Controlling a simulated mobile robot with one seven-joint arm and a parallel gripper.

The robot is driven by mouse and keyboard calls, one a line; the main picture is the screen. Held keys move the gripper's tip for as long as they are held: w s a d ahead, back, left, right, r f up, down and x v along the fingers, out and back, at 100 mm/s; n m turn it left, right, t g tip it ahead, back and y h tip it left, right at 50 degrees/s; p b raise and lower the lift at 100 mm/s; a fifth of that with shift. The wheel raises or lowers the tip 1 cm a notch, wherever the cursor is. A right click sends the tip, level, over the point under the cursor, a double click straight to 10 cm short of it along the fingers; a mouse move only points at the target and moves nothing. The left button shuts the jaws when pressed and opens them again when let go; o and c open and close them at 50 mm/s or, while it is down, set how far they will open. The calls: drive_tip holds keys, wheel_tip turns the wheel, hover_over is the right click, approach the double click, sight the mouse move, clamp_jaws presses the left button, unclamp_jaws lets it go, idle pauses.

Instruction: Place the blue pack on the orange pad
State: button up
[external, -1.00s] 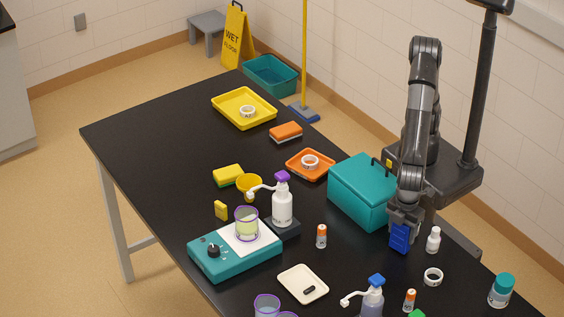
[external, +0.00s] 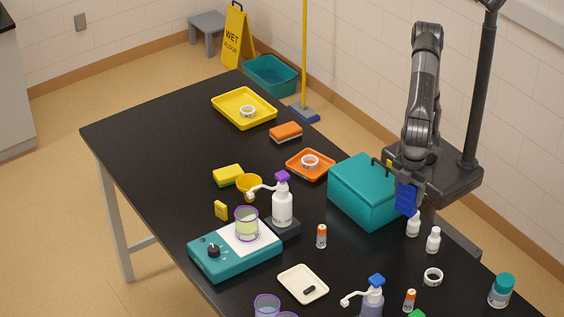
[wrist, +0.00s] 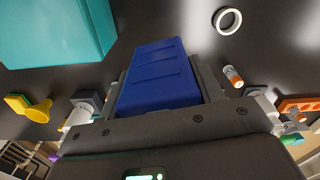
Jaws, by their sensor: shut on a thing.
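The blue pack (external: 405,200) hangs upright below my gripper (external: 408,185), beside the right end of the teal box and above the black table. In the wrist view the blue pack (wrist: 160,75) sits between the two fingers, which are shut on it. I cannot tell for sure which thing is the orange pad. An orange block with a pale underside (external: 286,130) lies toward the back of the table. An orange tray (external: 323,174) holds a white ring. A flat orange piece with holes (wrist: 300,103) shows at the right edge of the wrist view.
The teal box (external: 362,187) stands just left of my gripper. Two small white bottles (external: 433,240) stand below and right. A white ring (external: 433,277), orange-and-white bottles (external: 321,236) and pump bottles (external: 282,206) stand nearer. The table's back left is bare.

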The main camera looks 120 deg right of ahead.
wheel_tip(320, 180, up, 4)
drive_tip(key=shift+f, duration=0.15)
drive_tip(key=w+d+m, duration=0.2)
drive_tip(key=w+d, duration=0.1)
drive_tip(key=d, duration=0.7)
drive_tip(key=w+d+m, duration=0.3)
drive_tip(key=d, duration=0.7)
drive_tip(key=w+d+m, duration=0.2)
drive_tip(key=w+d, duration=0.1)
drive_tip(key=d, duration=0.6)
drive_tip(key=s+d+m, duration=0.3)
drive_tip(key=d, duration=0.9)
drive_tip(key=s+d+m, duration=0.3)
drive_tip(key=d, duration=0.8)
drive_tip(key=s+d+m, duration=0.7)
drive_tip(key=s+d, duration=1.3)
hover_over(286, 129)
wheel_tip(286, 129, down, 17)
drive_tip(key=shift+d+r, duration=0.1)
drive_tip(key=shift+r, duration=0.1)
